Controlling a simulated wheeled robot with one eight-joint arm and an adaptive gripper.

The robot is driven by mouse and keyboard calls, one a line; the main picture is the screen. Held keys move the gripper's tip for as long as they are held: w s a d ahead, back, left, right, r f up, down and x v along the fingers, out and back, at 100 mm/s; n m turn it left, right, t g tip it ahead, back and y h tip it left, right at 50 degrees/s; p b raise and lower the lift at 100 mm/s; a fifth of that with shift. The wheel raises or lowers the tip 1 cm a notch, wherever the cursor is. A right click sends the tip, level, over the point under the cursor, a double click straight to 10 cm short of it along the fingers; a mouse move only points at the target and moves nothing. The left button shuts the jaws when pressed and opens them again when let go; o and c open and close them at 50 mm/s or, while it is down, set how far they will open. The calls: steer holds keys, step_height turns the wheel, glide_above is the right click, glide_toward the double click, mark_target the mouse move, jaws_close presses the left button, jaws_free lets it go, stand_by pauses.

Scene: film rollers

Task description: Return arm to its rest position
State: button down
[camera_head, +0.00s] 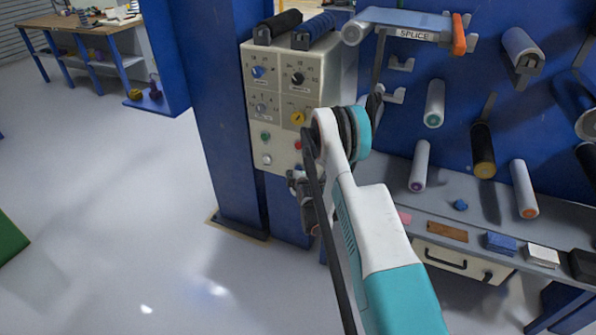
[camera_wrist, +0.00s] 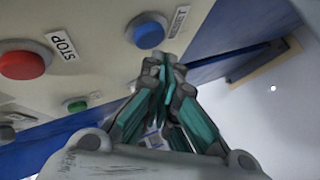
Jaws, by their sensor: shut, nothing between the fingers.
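My arm (camera_head: 385,230) reaches from the lower right of the head view up to an elbow, then bends down in front of the control panel (camera_head: 280,120). My gripper is partly hidden behind my arm in the head view, just below the panel. In the wrist view my gripper (camera_wrist: 164,62) has its fingers together at the tips, with nothing between them. The fingertips show below a blue button (camera_wrist: 148,30), with a red button (camera_wrist: 24,64) marked STOP to the left. I cannot tell the exact gap between the fingertips and the panel.
A blue column (camera_head: 222,130) stands left of the panel. A grey shelf (camera_head: 500,222) with several rollers, a blue cloth block (camera_head: 501,243) and a drawer (camera_head: 464,261) is at the right. A SPLICE bar (camera_head: 410,25) hangs above. Open floor (camera_head: 110,200) lies left.

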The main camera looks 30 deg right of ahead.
steer(key=shift+r, duration=0.1)
steer(key=a+r+m+g+y, duration=0.1)
steer(key=a+r+m, duration=0.35)
steer(key=r, duration=1.25)
steer(key=s+a+r+g+y, duration=0.1)
steer(key=s+a+r, duration=0.35)
steer(key=r, duration=0.25)
steer(key=s+a+r, duration=0.4)
steer(key=s+r, duration=0.2)
steer(key=r, duration=0.1)
steer(key=s+a+r+m+g, duration=0.1)
steer(key=s+a+r+m, duration=0.25)
steer(key=s+r, duration=0.4)
steer(key=s+a+f+m+g, duration=0.1)
steer(key=s+a+m, duration=0.1)
steer(key=s, duration=1.2)
steer(key=s+a+f+m+g, duration=0.1)
steer(key=s+a, duration=0.3)
steer(key=s, duration=0.9)
steer(key=shift+s+m+g+y, duration=0.4)
steer(key=shift+m, duration=0.1)
steer(key=shift+a, duration=0.1)
